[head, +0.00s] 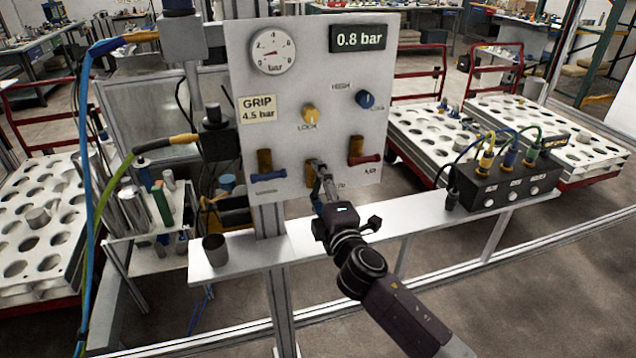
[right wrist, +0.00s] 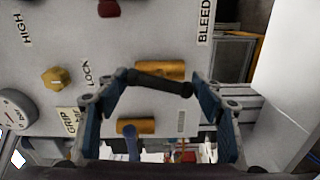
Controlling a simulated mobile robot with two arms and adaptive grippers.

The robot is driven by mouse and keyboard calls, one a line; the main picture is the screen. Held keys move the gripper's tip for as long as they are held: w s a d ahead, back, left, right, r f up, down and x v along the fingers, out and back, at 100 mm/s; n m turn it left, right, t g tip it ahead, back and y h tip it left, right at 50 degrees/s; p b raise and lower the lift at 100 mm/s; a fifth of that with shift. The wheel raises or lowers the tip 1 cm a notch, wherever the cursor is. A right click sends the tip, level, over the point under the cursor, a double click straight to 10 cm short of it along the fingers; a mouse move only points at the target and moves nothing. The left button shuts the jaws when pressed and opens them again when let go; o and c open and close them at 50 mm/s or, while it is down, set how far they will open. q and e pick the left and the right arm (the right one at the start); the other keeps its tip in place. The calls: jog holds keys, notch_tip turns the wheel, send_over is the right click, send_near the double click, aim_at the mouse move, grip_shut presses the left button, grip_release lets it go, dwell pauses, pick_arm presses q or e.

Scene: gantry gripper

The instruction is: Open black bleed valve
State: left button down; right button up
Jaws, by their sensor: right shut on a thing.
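A white upright panel (head: 315,105) carries three brass valve bodies in a row. The black bleed valve handle (right wrist: 158,84) is in the middle, in front of its brass body (right wrist: 168,67). My right gripper (head: 320,180) is shut on it, and its fingers meet the handle's two ends in the right wrist view (right wrist: 160,88). The handle lies roughly along its brass body, slightly tilted. In the head view my gripper hides most of it. The display (head: 359,38) reads 0.8 bar. My left gripper is not in view.
A blue handle (head: 268,177) is left of the black one and a red handle (head: 366,159) right, both lying across their bodies. Yellow (head: 310,114) and blue (head: 366,99) knobs sit above. A cup (head: 215,250) and black connector box (head: 505,180) are on the shelf.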

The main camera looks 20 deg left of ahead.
jog(key=shift+r+n+p, duration=0.15)
jog(key=shift+n+p, duration=0.2)
jog(key=shift+n, duration=1.05)
jog(key=o, duration=0.9)
jog(key=shift+c, duration=0.2)
jog(key=shift+s+d, duration=0.3)
jog(key=shift+s, duration=0.15)
jog(key=v, duration=1.1)
jog(key=shift+w, duration=0.1)
